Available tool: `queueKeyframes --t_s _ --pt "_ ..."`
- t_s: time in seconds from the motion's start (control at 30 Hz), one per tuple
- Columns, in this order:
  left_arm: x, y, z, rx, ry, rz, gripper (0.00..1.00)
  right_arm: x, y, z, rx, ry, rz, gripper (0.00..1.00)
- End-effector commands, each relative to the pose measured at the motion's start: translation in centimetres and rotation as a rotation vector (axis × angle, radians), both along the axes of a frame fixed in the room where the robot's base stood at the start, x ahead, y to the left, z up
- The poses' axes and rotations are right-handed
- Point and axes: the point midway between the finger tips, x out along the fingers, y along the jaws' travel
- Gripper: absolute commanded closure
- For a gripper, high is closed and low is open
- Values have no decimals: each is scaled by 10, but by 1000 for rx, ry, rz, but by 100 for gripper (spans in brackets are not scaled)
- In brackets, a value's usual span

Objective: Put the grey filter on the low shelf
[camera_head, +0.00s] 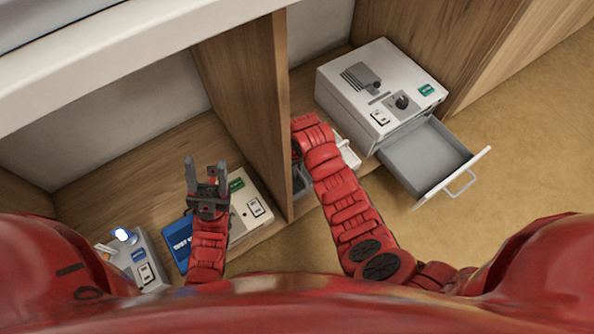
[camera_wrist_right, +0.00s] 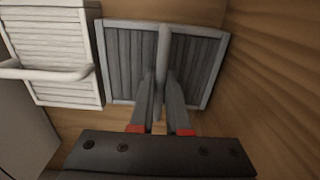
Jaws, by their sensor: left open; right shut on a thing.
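The grey filter (camera_wrist_right: 123,65) is a slatted panel with a light frame and a bar handle, in the middle of the right wrist view. My right gripper (camera_wrist_right: 162,88) is shut on its handle. I cannot tell whether the filter rests on the wood behind it. In the head view only a small grey part of it (camera_head: 299,179) shows beside my right arm, which hides the right gripper. My left gripper (camera_head: 206,167) is open and empty, above a white device in the left bay. Wooden shelf boards (camera_head: 140,165) form the floor of the bays.
A white slatted panel with a handle (camera_wrist_right: 62,45) lies close left of the grey filter. A white machine (camera_head: 372,90) has its grey drawer (camera_head: 425,155) pulled out. A wooden divider (camera_head: 245,100) separates the bays. A blue box (camera_head: 181,243) and small devices (camera_head: 140,262) stand left.

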Motion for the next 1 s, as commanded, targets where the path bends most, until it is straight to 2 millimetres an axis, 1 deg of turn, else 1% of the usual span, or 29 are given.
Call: queueKeyframes --t_s 0.3,0.33,0.4,0.5,0.73,0.83,0.93,1.0 --pt "0 0 0 2 0 -1 50 1 1 -2 1 -2 0 100" --pt "0 0 0 2 0 -1 50 1 1 -3 2 -1 0 84" --pt "0 0 0 2 1 -1 50 1 1 -2 2 -2 0 71" --pt "0 0 0 2 1 -1 50 1 1 -2 2 -2 0 56" --pt "0 0 0 2 1 -1 50 1 0 -2 1 -2 0 56" --pt "0 0 1 1 1 0 50 1 0 2 1 -3 1 56" --pt "0 1 7 -8 1 4 50 2 1 15 3 -4 1 56" --pt "-1 3 13 -18 -1 9 50 2 1 30 3 -5 1 56"
